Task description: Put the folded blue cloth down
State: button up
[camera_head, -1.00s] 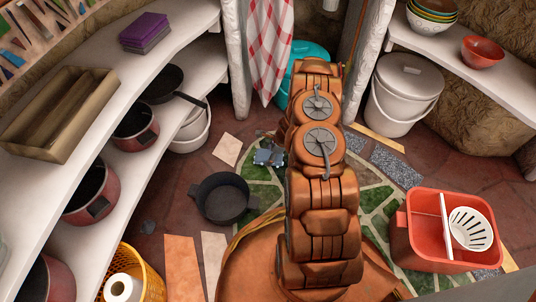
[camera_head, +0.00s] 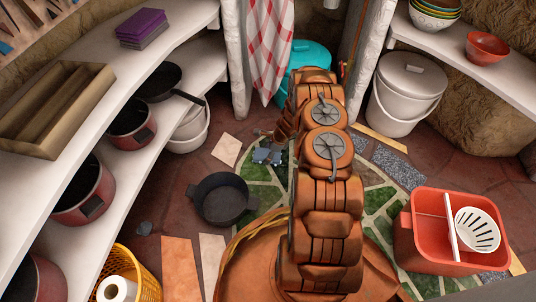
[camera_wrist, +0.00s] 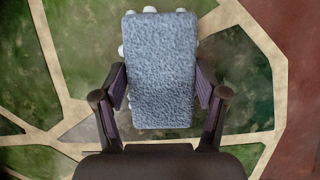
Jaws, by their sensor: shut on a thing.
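The folded blue cloth (camera_wrist: 163,68) is a thick, blue-grey fuzzy rectangle, seen from above in the wrist view. My gripper (camera_wrist: 161,90) is shut on it, one finger pressing each long side. In the head view the cloth (camera_head: 262,156) is small, low over the green patterned floor, left of my arm and behind the black pan. Small white rounded bits stick out past its far edge and sides; what they belong to is hidden beneath. I cannot tell how high the cloth is above the floor.
A black pan (camera_head: 222,199) stands on the floor in front of the cloth. A red divided tub (camera_head: 425,245) is at right, a white lidded bin (camera_head: 405,92) behind. Shelves (camera_head: 190,50) line the left; a yellow basket (camera_head: 148,277) is front left. Green floor (camera_wrist: 80,40) surrounds the cloth.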

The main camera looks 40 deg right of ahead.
jog(key=o, duration=1.3)
jog(key=shift+f, duration=0.1)
